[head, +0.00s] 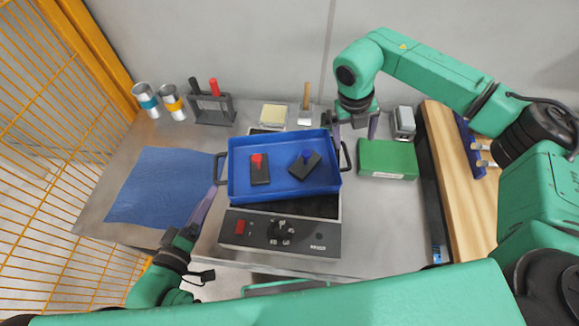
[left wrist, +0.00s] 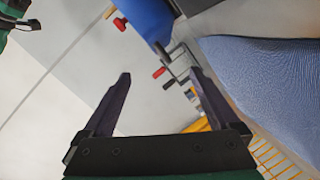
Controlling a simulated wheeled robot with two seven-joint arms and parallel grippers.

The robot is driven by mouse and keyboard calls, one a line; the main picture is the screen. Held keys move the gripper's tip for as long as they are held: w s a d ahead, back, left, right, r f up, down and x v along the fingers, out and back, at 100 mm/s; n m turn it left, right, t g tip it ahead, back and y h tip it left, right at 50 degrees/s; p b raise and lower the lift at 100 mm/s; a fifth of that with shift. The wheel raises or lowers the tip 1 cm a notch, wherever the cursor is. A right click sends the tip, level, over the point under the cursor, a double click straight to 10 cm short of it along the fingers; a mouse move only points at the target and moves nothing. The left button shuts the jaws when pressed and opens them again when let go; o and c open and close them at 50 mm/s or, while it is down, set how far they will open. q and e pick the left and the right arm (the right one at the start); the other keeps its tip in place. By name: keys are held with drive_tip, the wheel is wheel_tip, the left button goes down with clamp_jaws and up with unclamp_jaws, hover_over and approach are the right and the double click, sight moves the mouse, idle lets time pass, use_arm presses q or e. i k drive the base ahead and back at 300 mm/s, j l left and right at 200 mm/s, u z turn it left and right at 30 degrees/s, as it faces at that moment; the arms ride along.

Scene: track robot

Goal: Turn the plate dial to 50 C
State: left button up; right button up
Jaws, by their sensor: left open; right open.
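The hot plate (head: 235,240) has a dark front panel with a round black dial (head: 281,232); its scale is too small to read. A red switch (head: 240,227) sits left of the dial. A blue tray (head: 285,196) with two side handles rests over the plate's top. My left gripper (head: 207,200) is open, just left of the plate and below the tray's left handle. It also shows empty in the left wrist view (left wrist: 160,77). My right gripper (head: 354,130) is open near the tray's right handle (head: 346,157).
A blue cloth (head: 155,187) lies at left. Two banded cups (head: 146,101) and a tool rack (head: 212,109) stand behind it. A green box (head: 387,158) lies right of the tray. An orange mesh fence (head: 50,110) borders the left. The bench right of the plate is clear.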

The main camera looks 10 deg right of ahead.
sight(280, 230)
drive_tip(key=k+j, duration=0.25)
drive_tip(key=k, duration=0.2)
drive_tip(key=k+j, duration=0.25)
drive_tip(key=k, duration=0.25)
drive_tip(key=k+j, duration=0.25)
drive_tip(key=k, duration=0.2)
